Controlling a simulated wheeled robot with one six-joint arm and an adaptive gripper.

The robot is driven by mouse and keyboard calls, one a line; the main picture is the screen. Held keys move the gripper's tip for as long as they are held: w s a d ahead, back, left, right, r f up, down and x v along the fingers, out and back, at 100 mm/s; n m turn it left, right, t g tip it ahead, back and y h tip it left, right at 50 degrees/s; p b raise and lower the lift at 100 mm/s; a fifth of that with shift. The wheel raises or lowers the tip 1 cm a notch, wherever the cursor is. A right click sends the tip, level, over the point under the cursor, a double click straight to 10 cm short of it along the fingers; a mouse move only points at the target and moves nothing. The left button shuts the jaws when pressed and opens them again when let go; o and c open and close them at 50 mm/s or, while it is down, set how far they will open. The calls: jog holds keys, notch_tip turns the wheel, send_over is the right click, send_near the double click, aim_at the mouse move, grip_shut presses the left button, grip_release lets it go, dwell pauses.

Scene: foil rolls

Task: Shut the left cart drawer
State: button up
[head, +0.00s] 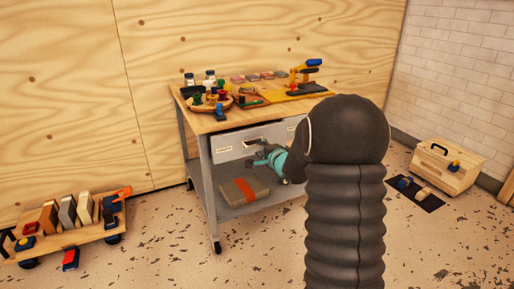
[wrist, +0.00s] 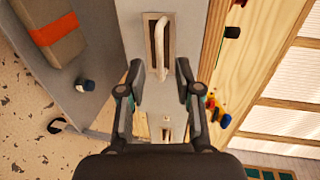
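The cart (head: 200,166) has a wooden top and grey frame, against the plywood wall. The left drawer (head: 232,153) has a pale grey front with a label and a handle; its front appears to stand out from the cart, though how far is unclear. In the wrist view the drawer's pale handle (wrist: 160,42) sits in a dark recess. My gripper (head: 269,157) is in front of this drawer. In the wrist view my gripper (wrist: 161,82) has its fingers spread with nothing between them, beside the handle's near end. The right drawer (head: 292,130) is mostly hidden behind my arm.
The cart top holds jars (head: 209,78), a round tray of items and a yellow-and-blue tool (head: 307,75). A low trolley (head: 74,236) stands left; a wooden toolbox (head: 447,166) stands right.

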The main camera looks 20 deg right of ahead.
jog(key=shift+x, duration=1.65)
grip_shut()
